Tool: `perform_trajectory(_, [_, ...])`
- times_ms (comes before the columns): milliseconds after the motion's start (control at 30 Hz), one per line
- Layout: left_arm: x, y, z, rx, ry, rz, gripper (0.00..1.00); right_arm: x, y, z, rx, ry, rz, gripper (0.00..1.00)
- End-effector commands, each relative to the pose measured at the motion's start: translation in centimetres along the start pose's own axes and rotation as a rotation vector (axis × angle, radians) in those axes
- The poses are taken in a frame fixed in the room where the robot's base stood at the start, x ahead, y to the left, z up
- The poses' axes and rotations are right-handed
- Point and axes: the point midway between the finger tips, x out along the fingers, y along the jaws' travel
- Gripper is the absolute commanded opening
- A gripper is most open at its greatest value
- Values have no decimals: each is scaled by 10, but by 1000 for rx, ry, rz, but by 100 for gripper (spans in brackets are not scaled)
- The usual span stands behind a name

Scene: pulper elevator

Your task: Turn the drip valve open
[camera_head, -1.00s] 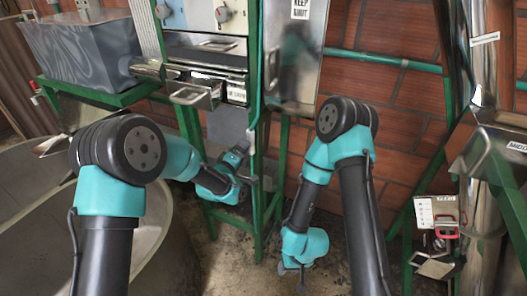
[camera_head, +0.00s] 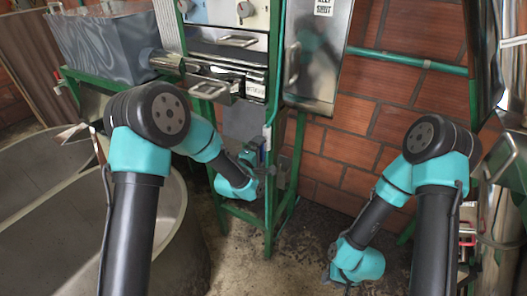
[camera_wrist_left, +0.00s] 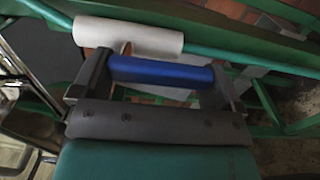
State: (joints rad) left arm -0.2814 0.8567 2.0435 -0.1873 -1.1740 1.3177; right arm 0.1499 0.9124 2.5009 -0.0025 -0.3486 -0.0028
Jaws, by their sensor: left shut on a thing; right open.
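The drip valve's blue handle (camera_wrist_left: 160,71) lies across the left wrist view, between the two dark fingers of my left gripper (camera_wrist_left: 161,80). The gripper is shut on it. A pale grey cylinder (camera_wrist_left: 130,36) and a green pipe (camera_wrist_left: 250,58) show just behind the handle. In the head view my left gripper (camera_head: 267,171) is at the green frame's post, low under the machine. The handle is too small to make out clearly there. My right gripper (camera_head: 330,279) is open and empty, low over the floor to the right of the frame.
A green frame (camera_head: 271,215) carries the metal machine with drawers (camera_head: 222,75). A large grey tub (camera_head: 172,215) stands at the left. A brick wall (camera_head: 350,150) is behind. The floor (camera_head: 300,245) between my arms is clear.

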Motion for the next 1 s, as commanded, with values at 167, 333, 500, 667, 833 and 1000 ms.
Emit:
perform_trajectory(167, [0, 0, 0, -3, 0, -1, 50, 0, 0, 0, 0, 0, 0, 43])
perform_trajectory(333, [0, 0, 0, -2, 0, -1, 100, 0, 0, 0, 0, 0, 0, 43])
perform_trajectory(500, [-1, 0, 0, -1, 0, 0, 100, 0, 0, 0, 0, 0, 0, 43])
perform_trajectory(667, [-8, 0, 0, -1, 0, -1, 100, 0, 0, 0, 0, 0, 0, 43])
perform_trajectory(833, [-30, 0, 0, -1, 1, -1, 100, 0, 0, 0, 0, 0, 0, 43])
perform_trajectory(1000, [-61, 0, 0, -2, 0, -2, 100, 0, 0, 0, 0, 0, 0, 43])
